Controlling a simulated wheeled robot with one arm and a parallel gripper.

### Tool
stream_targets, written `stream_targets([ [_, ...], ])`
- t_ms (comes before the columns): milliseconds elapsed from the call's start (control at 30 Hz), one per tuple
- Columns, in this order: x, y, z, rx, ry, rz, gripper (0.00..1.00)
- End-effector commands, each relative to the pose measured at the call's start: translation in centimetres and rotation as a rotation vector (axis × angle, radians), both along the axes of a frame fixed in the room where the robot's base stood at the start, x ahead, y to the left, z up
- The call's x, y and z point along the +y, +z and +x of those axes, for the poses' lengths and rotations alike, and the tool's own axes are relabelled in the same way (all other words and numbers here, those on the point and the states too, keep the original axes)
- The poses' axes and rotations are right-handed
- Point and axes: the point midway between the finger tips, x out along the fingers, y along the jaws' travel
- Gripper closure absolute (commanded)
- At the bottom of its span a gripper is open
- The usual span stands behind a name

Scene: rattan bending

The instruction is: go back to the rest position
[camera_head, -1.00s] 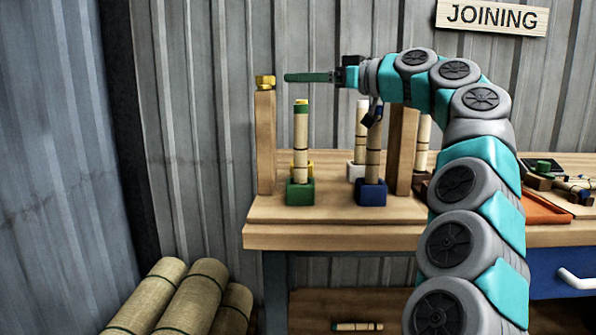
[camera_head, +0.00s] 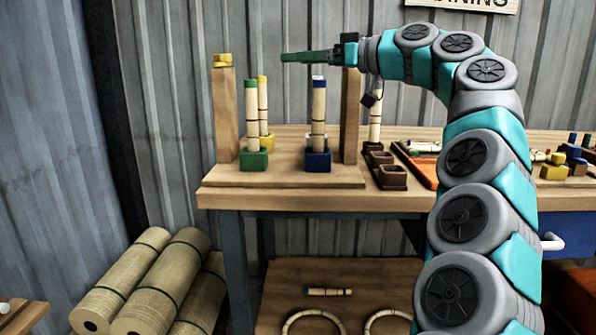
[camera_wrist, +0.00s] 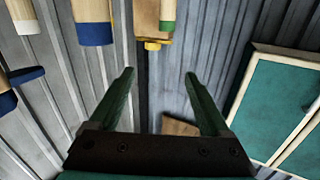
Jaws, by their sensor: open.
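My gripper (camera_head: 305,57) is raised above the workbench (camera_head: 290,201), level with the tops of two wooden posts. It points left in the head view, and its green fingers overlap each other there. In the wrist view the two green fingers (camera_wrist: 160,90) are spread apart with nothing between them. My arm curves up from the lower right of the head view. The gripper appears above the blue-tipped pole (camera_head: 318,110), which stands in a blue block. Depth between them is hard to judge.
A green-tipped pole (camera_head: 251,115) and a yellow-tipped pole (camera_head: 263,105) stand in blocks on the bench. The left post (camera_head: 226,115) has a yellow cap. Rattan rolls (camera_head: 165,290) lie on the floor at left. Brown holders (camera_head: 385,172) sit beside the right post.

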Motion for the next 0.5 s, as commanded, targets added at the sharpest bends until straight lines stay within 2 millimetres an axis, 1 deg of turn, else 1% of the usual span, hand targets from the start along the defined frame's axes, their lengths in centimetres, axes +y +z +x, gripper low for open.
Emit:
stream_targets([
  [67, 0.3, -0.2, -0.5, 0.021, 0.008, -0.006, 0.19],
  [267, 1.8, -1.7, -1.9, 0.104, 0.038, -0.033, 0.19],
  [367, 2.8, -2.8, -3.1, 0.158, 0.055, -0.055, 0.19],
  [433, 3.5, -3.7, -4.1, 0.2, 0.065, -0.077, 0.19],
  [500, 4.4, -5.1, -5.4, 0.258, 0.074, -0.106, 0.19],
])
